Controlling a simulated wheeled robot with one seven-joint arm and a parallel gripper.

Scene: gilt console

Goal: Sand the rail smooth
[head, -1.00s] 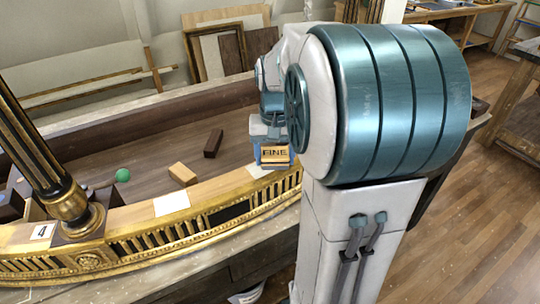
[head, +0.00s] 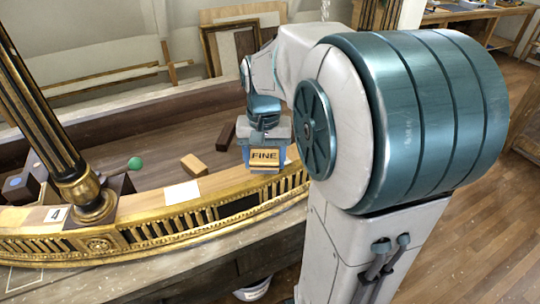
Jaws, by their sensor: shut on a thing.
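The rail (head: 150,203) is a long curved gilt piece with a pale bare-wood top and a pierced, fluted front. A white patch (head: 182,192) lies on its top, left of my gripper. My gripper (head: 265,151) is shut on a tan sanding block (head: 265,157) marked "FINE", with a blue finger at each side. The block is over the right part of the rail's top, label facing me. I cannot tell whether its underside touches the wood. The rail beyond it on the right is partly hidden by my arm.
A dark fluted column (head: 60,130) with a gilt base rises from the rail at left. Behind the rail lie a tan wood block (head: 194,165), a dark brown block (head: 226,136) and a green ball (head: 135,163). A "4" tag (head: 56,214) sits at left.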

